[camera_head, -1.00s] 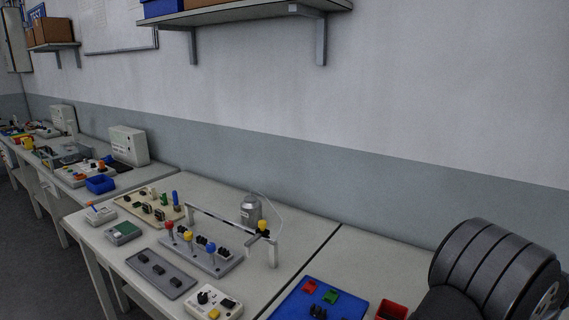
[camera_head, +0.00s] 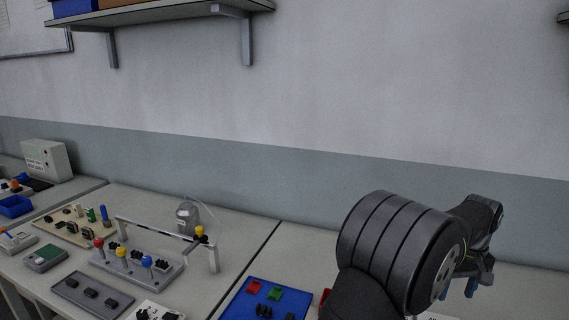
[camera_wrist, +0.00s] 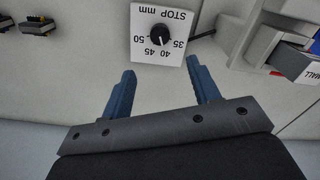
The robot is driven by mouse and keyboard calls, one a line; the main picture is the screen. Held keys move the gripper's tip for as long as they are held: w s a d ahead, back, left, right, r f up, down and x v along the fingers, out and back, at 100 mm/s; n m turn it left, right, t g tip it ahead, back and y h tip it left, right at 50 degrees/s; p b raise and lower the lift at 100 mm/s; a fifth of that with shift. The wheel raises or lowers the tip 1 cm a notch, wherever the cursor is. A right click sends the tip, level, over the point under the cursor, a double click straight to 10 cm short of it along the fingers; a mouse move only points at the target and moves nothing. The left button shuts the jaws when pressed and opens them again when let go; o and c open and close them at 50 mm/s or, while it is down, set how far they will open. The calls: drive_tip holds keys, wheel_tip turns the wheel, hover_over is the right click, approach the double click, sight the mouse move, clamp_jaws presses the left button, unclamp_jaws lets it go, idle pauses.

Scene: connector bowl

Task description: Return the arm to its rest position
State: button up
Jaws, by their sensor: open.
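My gripper (camera_wrist: 162,92) shows in the wrist view with its two blue fingers spread apart and nothing between them. Beyond the fingertips is a white box with a black knob and the marking STOP mm (camera_wrist: 162,36). In the head view my arm stands at the lower right, and the blue fingers of my gripper (camera_head: 458,288) show partly beside it, above the bench. The large dark arm joint hides part of the bench there.
A blue tray (camera_head: 237,306) with red, green and black parts lies left of my arm. A grey fixture (camera_head: 165,272) with coloured knobs and a metal can (camera_head: 188,217) stand further left. In the wrist view, a grey drawer unit (camera_wrist: 285,60) is at the right. A shelf (camera_head: 170,15) hangs on the wall.

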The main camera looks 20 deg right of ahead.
wheel_tip(320, 180, down, 12)
drive_tip(key=shift+f, duration=0.5)
drive_tip(key=m, duration=0.4)
drive_tip(key=shift+r, duration=0.1)
drive_tip(key=m, duration=0.4)
drive_tip(key=shift+m, duration=0.4)
drive_tip(key=m, duration=0.4)
drive_tip(key=shift+m, duration=2.2)
drive_tip(key=shift+o, duration=0.2)
